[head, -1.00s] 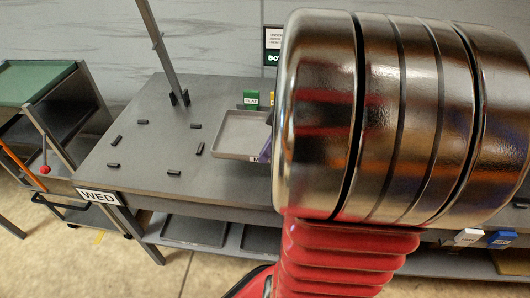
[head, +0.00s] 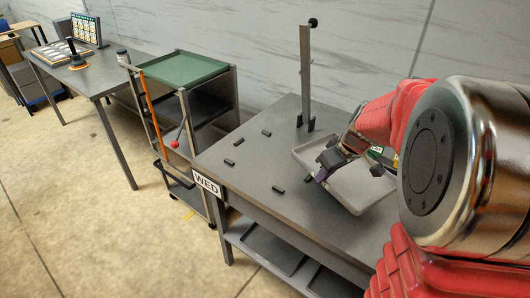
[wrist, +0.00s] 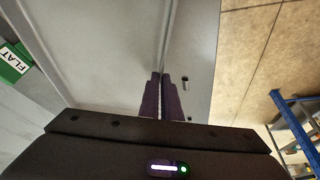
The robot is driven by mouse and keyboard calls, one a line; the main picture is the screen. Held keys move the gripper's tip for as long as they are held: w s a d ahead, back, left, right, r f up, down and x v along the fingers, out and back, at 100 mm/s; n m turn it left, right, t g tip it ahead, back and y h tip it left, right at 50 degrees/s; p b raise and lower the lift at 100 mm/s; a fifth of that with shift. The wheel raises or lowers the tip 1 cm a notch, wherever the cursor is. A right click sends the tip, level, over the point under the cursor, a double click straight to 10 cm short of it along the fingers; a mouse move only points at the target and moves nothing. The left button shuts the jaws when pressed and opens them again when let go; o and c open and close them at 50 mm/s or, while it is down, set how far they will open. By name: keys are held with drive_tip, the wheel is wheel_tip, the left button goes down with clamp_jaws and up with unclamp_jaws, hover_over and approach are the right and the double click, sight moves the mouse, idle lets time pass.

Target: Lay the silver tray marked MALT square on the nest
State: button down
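The silver-grey tray (head: 362,196) is at the table's right side in the head view, its lower end partly hidden by my arm. No MALT marking is readable on it. My gripper (head: 321,176) is at its left rim. In the wrist view the purple fingers (wrist: 161,97) are closed together at the rim of the tray (wrist: 95,45), which fills the upper left. I cannot tell whether the tray is clear of the tabletop. Several small black blocks (head: 229,162) outline the nest on the grey table, left of the tray; the nest's inside is bare.
An upright post (head: 305,80) stands behind the nest. A green FLAT sign (wrist: 13,62) is beside the tray. A WED label (head: 207,184) marks the table's front corner. A cart with a green top (head: 185,69) stands to the left, and a farther table (head: 90,70) beyond it.

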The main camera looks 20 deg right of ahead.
drive_tip(key=w+a+m+h, duration=0.1)
drive_tip(key=w+a+m, duration=0.2)
drive_tip(key=w+a, duration=1)
drive_tip(key=a, duration=0.3)
drive_tip(key=shift+a+f, duration=0.25)
drive_tip(key=shift+a, duration=0.15)
